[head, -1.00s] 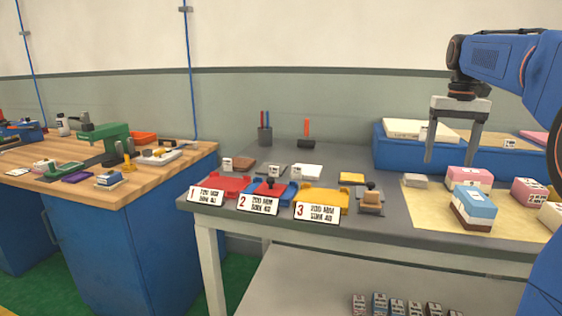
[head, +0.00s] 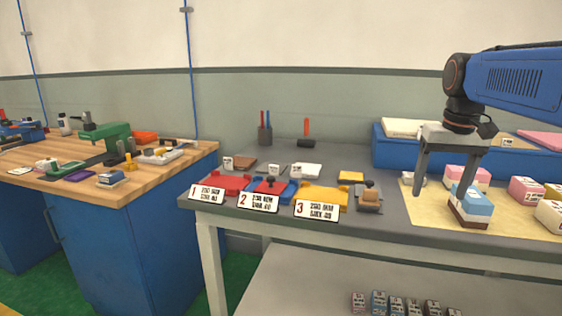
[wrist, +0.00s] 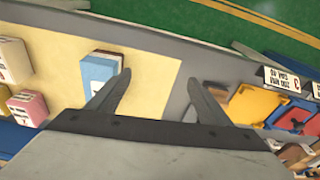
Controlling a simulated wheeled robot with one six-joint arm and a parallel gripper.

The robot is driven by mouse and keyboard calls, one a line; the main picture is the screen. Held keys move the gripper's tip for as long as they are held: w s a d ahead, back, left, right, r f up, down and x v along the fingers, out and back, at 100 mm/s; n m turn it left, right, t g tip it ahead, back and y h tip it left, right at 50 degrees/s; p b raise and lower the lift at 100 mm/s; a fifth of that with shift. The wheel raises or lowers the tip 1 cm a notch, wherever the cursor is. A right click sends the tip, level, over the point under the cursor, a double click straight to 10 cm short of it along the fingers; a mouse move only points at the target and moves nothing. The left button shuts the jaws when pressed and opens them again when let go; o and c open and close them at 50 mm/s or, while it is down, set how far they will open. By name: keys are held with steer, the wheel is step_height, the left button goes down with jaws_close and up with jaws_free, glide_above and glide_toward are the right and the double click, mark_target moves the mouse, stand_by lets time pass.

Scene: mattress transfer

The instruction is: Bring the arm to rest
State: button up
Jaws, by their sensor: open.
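My gripper (head: 440,205) is open and empty, fingers pointing down, above the left part of the cream mat on the grey table. In the wrist view my gripper (wrist: 158,95) shows two spread fingers with nothing between them. A blue, white and brown block (head: 472,207) stands on the mat just beside the right finger in the head view. It also shows in the wrist view (wrist: 98,72), next to a fingertip. I cannot tell whether finger and block touch.
Pink-and-white blocks (head: 526,190) stand on the cream mat (head: 505,218). Red, blue and yellow trays (head: 322,196) with numbered cards (head: 317,211) line the table's front edge. A small tan-topped block (head: 369,198) stands beside the yellow tray. A blue riser (head: 390,155) stands behind.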

steer(key=s+a+f+n+t, duration=0.1)
steer(key=s+a+f, duration=0.3)
steer(key=s+f, duration=0.6)
steer(key=s+a+f+n+t, duration=0.1)
steer(key=s+a+f, duration=0.3)
steer(key=s+f, duration=0.6)
steer(key=shift+s+a+f+t, duration=0.15)
steer(key=shift+s+a+t, duration=0.05)
steer(key=shift+t, duration=0.4)
